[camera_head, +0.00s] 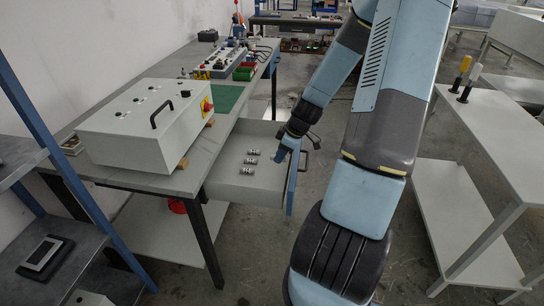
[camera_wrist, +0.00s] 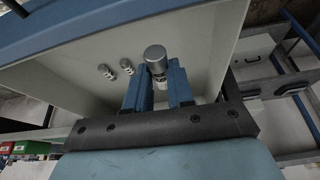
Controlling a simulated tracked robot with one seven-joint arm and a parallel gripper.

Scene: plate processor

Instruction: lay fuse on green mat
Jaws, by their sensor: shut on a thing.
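My gripper (camera_head: 280,156) is over the right part of the open drawer in the head view. In the wrist view its blue fingers (camera_wrist: 157,84) are shut on a grey metal fuse (camera_wrist: 156,56), whose round end shows between them. That fuse is hard to make out in the head view.
The open drawer (camera_head: 240,190) juts from the bench, with a blue front and dark handle. The grey box (camera_head: 140,125) with a black handle and red switch stands on the bench. Several devices (camera_head: 220,62) stand beyond the mat. A grey cart (camera_head: 470,135) is at the right.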

